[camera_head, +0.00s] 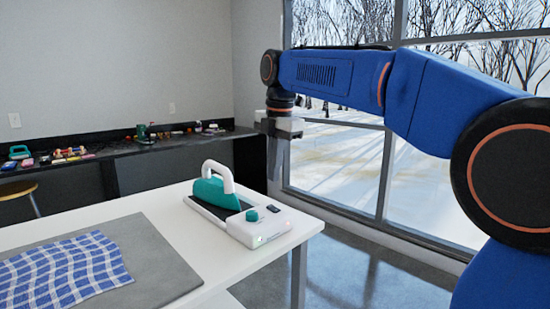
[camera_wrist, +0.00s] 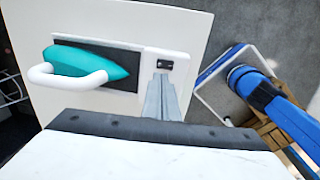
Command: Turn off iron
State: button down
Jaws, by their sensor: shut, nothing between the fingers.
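A teal iron (camera_head: 215,192) with a white handle rests on a white station (camera_head: 262,226) at the table's right corner. The station has a teal knob (camera_head: 252,215), a small dark switch (camera_head: 273,208) and lit green and red lights. My gripper (camera_head: 277,172) points down, shut and empty, above the station's end and apart from it. In the wrist view the iron (camera_wrist: 90,63) lies at the left. The dark switch (camera_wrist: 165,64) shows just beyond the fingertips (camera_wrist: 160,78), which partly cover the station; the knob is hidden there.
A blue checked cloth (camera_head: 65,270) lies on a grey mat (camera_head: 150,245) on the white table (camera_head: 150,203). A dark counter (camera_head: 130,152) with several small items runs along the back wall. Tall windows (camera_head: 350,165) stand behind my arm.

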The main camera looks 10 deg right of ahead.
aim_at(274, 209)
jog(key=f, duration=0.7)
jog(key=shift+w+a+f, duration=0.25)
jog(key=shift+w+f, duration=0.15)
jog(key=shift+f, duration=0.1)
jog(key=shift+w+a+f, duration=0.1)
jog(key=shift+f, duration=0.2)
jog(key=shift+s+f, duration=0.15)
jog(key=shift+s, duration=0.05)
jog(key=shift+s+d, duration=0.45)
jog(key=shift+s, duration=0.05)
